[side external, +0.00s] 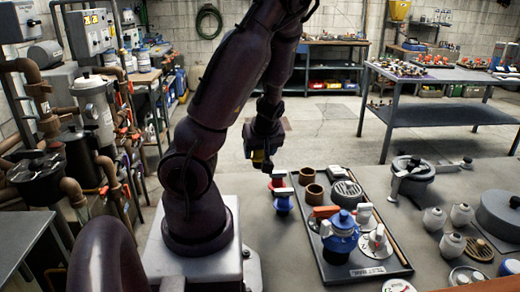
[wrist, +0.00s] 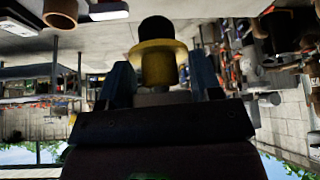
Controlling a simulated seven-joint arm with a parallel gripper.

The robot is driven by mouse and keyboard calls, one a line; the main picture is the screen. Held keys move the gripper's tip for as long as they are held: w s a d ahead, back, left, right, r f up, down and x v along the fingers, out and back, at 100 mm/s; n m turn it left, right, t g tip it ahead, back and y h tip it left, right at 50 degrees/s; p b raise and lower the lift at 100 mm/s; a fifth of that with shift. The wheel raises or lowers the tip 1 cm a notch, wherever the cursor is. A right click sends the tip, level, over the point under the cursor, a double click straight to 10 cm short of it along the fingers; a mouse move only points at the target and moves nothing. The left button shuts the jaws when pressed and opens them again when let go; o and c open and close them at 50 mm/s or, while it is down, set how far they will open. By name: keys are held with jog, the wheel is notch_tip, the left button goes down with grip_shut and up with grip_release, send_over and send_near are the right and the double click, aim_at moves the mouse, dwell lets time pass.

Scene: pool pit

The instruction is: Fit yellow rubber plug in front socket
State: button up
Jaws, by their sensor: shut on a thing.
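My gripper (side external: 261,158) hangs in the air left of the tray in the side view, above the bench level. It is shut on the yellow rubber plug (wrist: 158,65), which has a black top and sits between the two fingers in the wrist view. Only a small yellow patch of the plug (side external: 258,156) shows in the side view. Two brown ring-shaped sockets (side external: 306,175) and (side external: 314,193) stand upright at the tray's left end, apart from the gripper. Which is the front socket I cannot tell for sure. A brown cup-like piece (wrist: 60,12) shows at the wrist view's top left.
A blue and red valve (side external: 282,200) stands left of the sockets. Grey fittings (side external: 433,219) crowd the bench's right side.

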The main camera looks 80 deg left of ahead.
jog(key=shift+s+a+f, duration=0.15)
jog(key=shift+s, duration=0.3)
jog(key=w+a+f, duration=0.3)
jog(key=w+a, duration=0.1)
jog(key=w, duration=0.4)
jog(key=w+a+f, duration=0.3)
jog(key=w+a, duration=0.1)
jog(key=w, duration=0.5)
jog(key=shift+a+f, duration=0.2)
jog(key=shift+f, duration=0.1)
jog(key=shift+w+f, duration=0.1)
jog(key=shift+f, duration=0.25)
dwell(0.4)
jog(key=shift+f, duration=1.45)
jog(key=shift+f, duration=0.3)
